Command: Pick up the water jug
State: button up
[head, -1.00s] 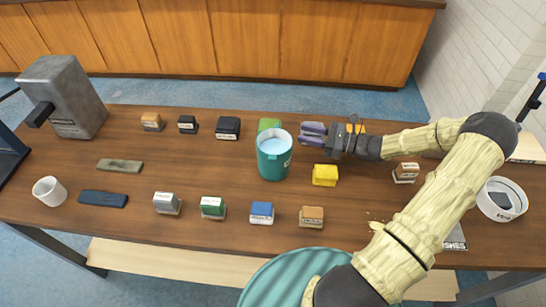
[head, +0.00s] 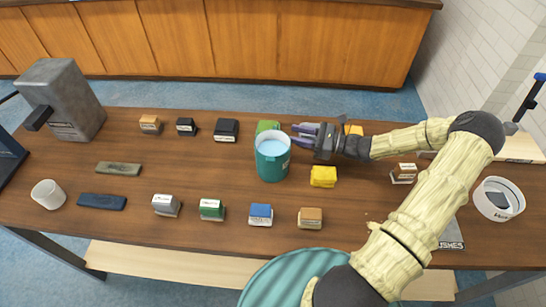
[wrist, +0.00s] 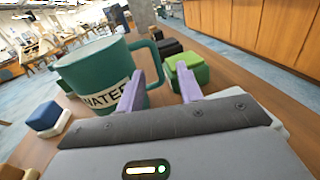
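The water jug (head: 272,162) is a teal cup-shaped jug with pale blue water inside. It stands upright on the wooden table (head: 140,225). In the wrist view the jug (wrist: 88,75) shows a "WATER" label and a teal handle at its right side. My gripper (head: 300,134) is just right of the jug in the head view. In the wrist view its two purple fingers (wrist: 160,88) are apart. The left finger overlaps the jug's label side in the picture, and the handle lies beyond and between the fingers. Contact cannot be told.
A green block (head: 268,127) stands close behind the jug, and a yellow block (head: 323,176) stands to its right front. Several stamp-like blocks, such as the blue one (head: 260,214), stand in rows. A white cup (head: 47,194) is at far left.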

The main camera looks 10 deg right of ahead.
aim_at(282, 134)
jog(key=x, duration=0.1)
jog(key=p+x, duration=0.1)
jog(key=x, duration=0.3)
jog(key=shift+s+a+f, duration=0.15)
jog(key=shift+s+a, duration=0.05)
jog(key=shift+s, duration=0.1)
grip_shut()
dwell(1.4)
